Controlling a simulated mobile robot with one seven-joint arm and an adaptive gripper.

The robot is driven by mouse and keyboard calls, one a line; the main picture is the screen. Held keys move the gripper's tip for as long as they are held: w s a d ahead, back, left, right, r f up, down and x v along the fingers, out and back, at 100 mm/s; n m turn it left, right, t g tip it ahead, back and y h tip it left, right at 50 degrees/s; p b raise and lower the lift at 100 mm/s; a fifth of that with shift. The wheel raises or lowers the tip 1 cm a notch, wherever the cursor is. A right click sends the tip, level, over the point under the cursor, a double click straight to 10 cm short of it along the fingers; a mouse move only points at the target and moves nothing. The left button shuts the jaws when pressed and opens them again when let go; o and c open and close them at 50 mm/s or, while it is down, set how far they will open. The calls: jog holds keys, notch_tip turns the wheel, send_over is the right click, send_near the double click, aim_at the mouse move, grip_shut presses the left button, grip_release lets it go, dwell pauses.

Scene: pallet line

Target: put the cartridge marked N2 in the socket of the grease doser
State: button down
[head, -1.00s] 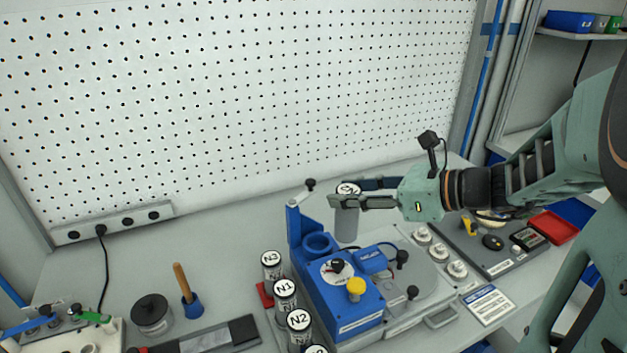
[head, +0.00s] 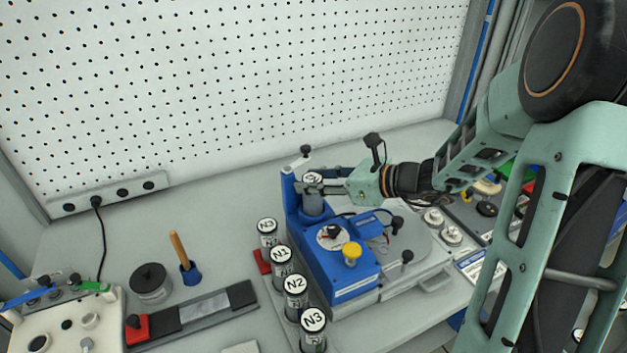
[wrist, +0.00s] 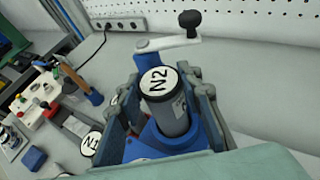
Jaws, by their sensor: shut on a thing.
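The grease doser (head: 345,268) is a blue unit with a black knob, a yellow knob and a round socket at its back left. My gripper (head: 311,186) is shut on a grey cartridge (head: 313,204) with a white top, upright over the socket. In the wrist view the cartridge top (wrist: 158,82) reads N2, between the fingers. Its lower end is at the blue socket (wrist: 165,148); I cannot tell how deep it sits. Another N2 cartridge (head: 295,285) stands in the row left of the doser.
An N1 cartridge (head: 281,255) and two N3 cartridges, one at the back (head: 268,226) and one in front (head: 313,320), stand in the same row. A lever with a black knob (wrist: 190,20) rises beside the socket. A wooden-handled tool (head: 180,250) stands farther left.

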jog(key=shift+f, duration=0.1)
jog(key=c, duration=1.4)
grip_release()
jog(key=shift+o, duration=0.2)
jog(key=shift+r, duration=0.25)
jog(key=v, duration=1.2)
jog(key=shift+s, duration=0.15)
jog(key=shift+f, duration=0.25)
